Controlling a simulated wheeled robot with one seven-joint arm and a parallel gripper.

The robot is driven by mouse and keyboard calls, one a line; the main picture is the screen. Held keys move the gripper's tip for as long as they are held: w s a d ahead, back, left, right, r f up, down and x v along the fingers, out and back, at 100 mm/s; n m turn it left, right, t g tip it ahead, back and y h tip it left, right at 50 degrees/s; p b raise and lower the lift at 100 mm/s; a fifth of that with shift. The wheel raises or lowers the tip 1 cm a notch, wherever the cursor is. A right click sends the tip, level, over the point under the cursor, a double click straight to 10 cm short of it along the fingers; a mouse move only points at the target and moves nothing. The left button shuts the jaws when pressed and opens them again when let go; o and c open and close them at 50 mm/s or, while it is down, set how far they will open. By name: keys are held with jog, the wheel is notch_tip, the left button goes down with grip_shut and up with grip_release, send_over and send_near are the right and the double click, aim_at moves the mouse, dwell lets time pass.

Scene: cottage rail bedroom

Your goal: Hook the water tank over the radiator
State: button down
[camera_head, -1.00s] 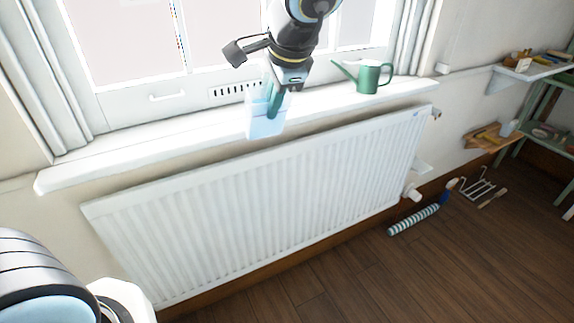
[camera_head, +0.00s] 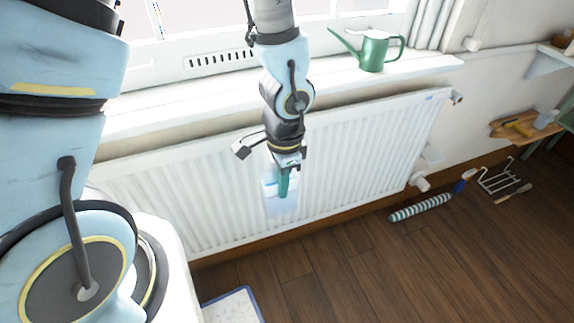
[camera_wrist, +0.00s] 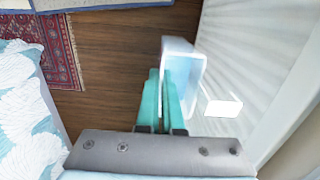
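The water tank (camera_head: 281,206) is a translucent pale-blue box. It hangs in front of the white ribbed radiator (camera_head: 370,160), below the radiator's top edge. My gripper (camera_head: 284,190) has teal fingers closed on the tank's wall. In the wrist view, the tank (camera_wrist: 187,75) is at the fingertips of my gripper (camera_wrist: 171,78), beside the radiator (camera_wrist: 232,62), with a narrow gap seeming to lie between them. I cannot tell whether they touch. The tank's side facing the radiator is hidden in the head view.
A green watering can (camera_head: 374,50) stands on the white windowsill (camera_head: 340,84) above the radiator. A striped roll (camera_head: 420,207) and a white wire rack (camera_head: 498,180) lie on the wooden floor at the right. A blue-edged mat (camera_head: 232,306) lies on the floor near the front.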

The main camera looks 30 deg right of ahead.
jog(key=shift+w+d+f+p, duration=0.3)
jog(key=shift+w+p, duration=0.35)
jog(key=shift+w, duration=1.65)
jog(key=shift+w+d+f+p, duration=0.3)
jog(key=shift+w+p, duration=0.4)
jog(key=shift+w, duration=1.55)
jog(key=shift+w+d+f+p, duration=0.3)
jog(key=shift+w+p, duration=0.35)
jog(key=shift+w, duration=1.65)
jog(key=c, duration=1)
grip_release()
